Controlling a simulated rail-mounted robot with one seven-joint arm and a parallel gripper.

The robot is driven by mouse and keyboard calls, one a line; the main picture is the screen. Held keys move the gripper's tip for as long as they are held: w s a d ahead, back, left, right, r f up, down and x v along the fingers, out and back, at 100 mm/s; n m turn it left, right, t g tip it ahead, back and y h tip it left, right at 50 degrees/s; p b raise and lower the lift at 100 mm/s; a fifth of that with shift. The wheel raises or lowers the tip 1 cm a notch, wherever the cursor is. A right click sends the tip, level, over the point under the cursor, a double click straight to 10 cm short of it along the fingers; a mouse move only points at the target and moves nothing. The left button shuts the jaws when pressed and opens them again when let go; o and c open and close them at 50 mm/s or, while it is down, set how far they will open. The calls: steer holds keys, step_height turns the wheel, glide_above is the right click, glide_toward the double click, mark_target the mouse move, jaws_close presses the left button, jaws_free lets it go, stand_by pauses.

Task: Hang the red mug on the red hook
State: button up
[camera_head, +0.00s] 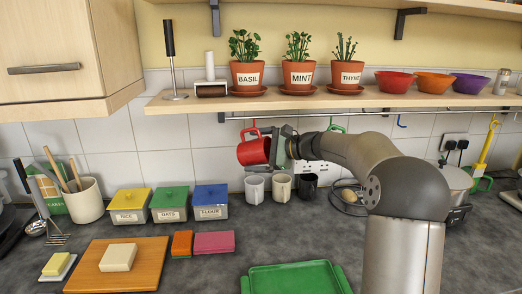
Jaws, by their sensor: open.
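The red mug (253,152) is off the counter, tilted, just below the rail under the shelf. The red hook (250,129) is directly above it, at the left part of the rail. The mug's top is close to or touching the hook; I cannot tell whether its handle is around the hook. My gripper (276,149) is open at the mug's right side, reaching in from the right. Its fingers are partly hidden, and I cannot tell whether they touch the mug.
White, cream and black mugs (307,186) stand on the counter below. A green hook (337,127) and blue hook (401,122) are further right on the rail. Potted herbs (298,72) stand on the shelf above. A green tray (296,278) lies at the front.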

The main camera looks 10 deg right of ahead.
steer(key=b+v, duration=0.3)
steer(key=v, duration=1.4)
steer(key=s+a+f+n+g+h, duration=0.5)
steer(key=s+a+f+n+g, duration=0.1)
steer(key=s+a+f, duration=0.7)
steer(key=s+f+n+g+h, duration=0.1)
steer(key=s+f+n+h, duration=0.2)
steer(key=s, duration=0.7)
steer(key=s+a+f+n+g+h, duration=0.1)
steer(key=s+f+n+h, duration=0.3)
steer(key=s+f+n, duration=0.3)
steer(key=s+f, duration=0.3)
steer(key=shift+s+a+g, duration=0.25)
steer(key=shift+s+g, duration=0.05)
